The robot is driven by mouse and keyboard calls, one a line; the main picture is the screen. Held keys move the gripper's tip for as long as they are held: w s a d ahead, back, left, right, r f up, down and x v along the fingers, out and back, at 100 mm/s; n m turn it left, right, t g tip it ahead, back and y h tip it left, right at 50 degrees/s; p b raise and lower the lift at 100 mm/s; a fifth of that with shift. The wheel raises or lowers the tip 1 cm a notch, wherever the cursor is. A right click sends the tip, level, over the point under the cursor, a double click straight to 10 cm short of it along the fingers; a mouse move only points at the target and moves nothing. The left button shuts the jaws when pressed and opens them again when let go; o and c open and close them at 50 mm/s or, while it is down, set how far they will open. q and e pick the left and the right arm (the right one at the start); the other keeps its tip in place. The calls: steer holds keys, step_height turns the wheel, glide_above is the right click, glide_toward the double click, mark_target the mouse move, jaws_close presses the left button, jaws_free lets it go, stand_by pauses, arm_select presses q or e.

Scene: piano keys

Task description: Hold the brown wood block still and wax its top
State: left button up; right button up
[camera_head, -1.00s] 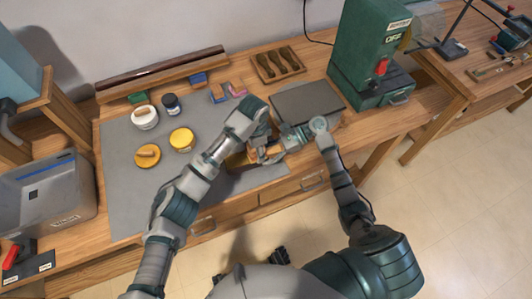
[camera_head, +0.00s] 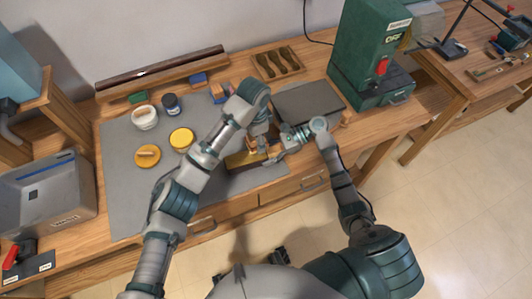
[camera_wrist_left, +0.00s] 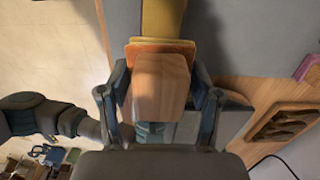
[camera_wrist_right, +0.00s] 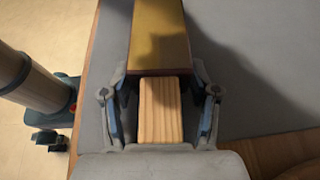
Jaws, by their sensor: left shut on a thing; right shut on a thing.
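The brown wood block (camera_head: 241,161) lies on the grey mat near the bench's front edge, with a golden-brown top. My right gripper (camera_head: 273,153) is shut at its right end; the right wrist view shows the fingers (camera_wrist_right: 160,108) around a pale wooden end piece (camera_wrist_right: 160,112), with the block (camera_wrist_right: 158,38) beyond. My left gripper (camera_head: 257,143) is above the block, shut on a wooden-handled applicator with an orange pad. The left wrist view shows the fingers (camera_wrist_left: 160,90) around the applicator (camera_wrist_left: 161,85) and the block (camera_wrist_left: 163,15) beyond. Contact between pad and block is unclear.
A yellow tin (camera_head: 181,138), a round orange item (camera_head: 148,156), a white jar (camera_head: 145,117) and a dark jar (camera_head: 170,103) stand on the mat (camera_head: 120,190) to the left. A dark plate (camera_head: 308,102) and green machine (camera_head: 365,60) are to the right.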

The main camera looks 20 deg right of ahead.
mark_target(253, 158)
arm_select(q)
steer(key=shift+r, duration=0.45)
steer(key=shift+f, duration=0.15)
steer(key=shift+w+f, duration=0.3)
steer(key=shift+f, duration=0.2)
steer(key=shift+w+f, duration=0.3)
steer(key=shift+f, duration=0.2)
steer(key=shift+f, duration=1.85)
steer(key=shift+f, duration=0.6)
steer(key=shift+a, duration=0.1)
